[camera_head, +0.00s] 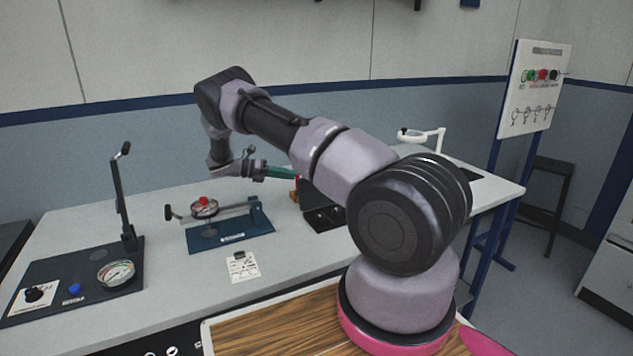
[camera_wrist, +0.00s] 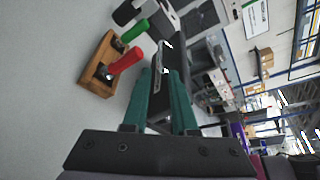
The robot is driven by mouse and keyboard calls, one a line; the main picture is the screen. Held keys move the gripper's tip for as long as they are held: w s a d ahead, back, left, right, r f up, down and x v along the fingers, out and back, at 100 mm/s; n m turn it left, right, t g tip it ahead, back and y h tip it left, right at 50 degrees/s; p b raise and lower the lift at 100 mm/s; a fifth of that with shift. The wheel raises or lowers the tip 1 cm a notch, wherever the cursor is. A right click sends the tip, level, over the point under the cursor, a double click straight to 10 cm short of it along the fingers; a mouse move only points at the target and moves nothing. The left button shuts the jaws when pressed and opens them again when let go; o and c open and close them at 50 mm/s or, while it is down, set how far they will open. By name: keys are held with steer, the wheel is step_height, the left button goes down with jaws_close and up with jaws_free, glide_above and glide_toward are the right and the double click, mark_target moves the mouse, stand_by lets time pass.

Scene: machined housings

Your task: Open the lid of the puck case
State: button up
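The puck case (camera_head: 325,219) is a black box on the bench, partly hidden behind my arm. Its dark lid (camera_head: 311,193) appears raised at a steep angle above the base. My gripper (camera_head: 297,175) has green fingers and is at the lid's upper left, pointing right. In the wrist view my gripper (camera_wrist: 161,72) has its fingers apart, with a dark panel and a silvery strip (camera_wrist: 160,60) at and just beyond the tips. I cannot tell whether the fingers touch the lid.
A wooden block (camera_wrist: 97,72) with a red handle (camera_wrist: 126,61) and a green handle (camera_wrist: 133,31) stands beside the fingers. A blue fixture (camera_head: 232,232), a lever stand (camera_head: 122,205) and a card (camera_head: 243,267) are left of the case.

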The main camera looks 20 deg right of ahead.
steer(key=x, duration=1)
steer(key=shift+s+d+f, duration=0.1)
steer(key=shift+d, duration=0.15)
jaws_close()
stand_by(1.0)
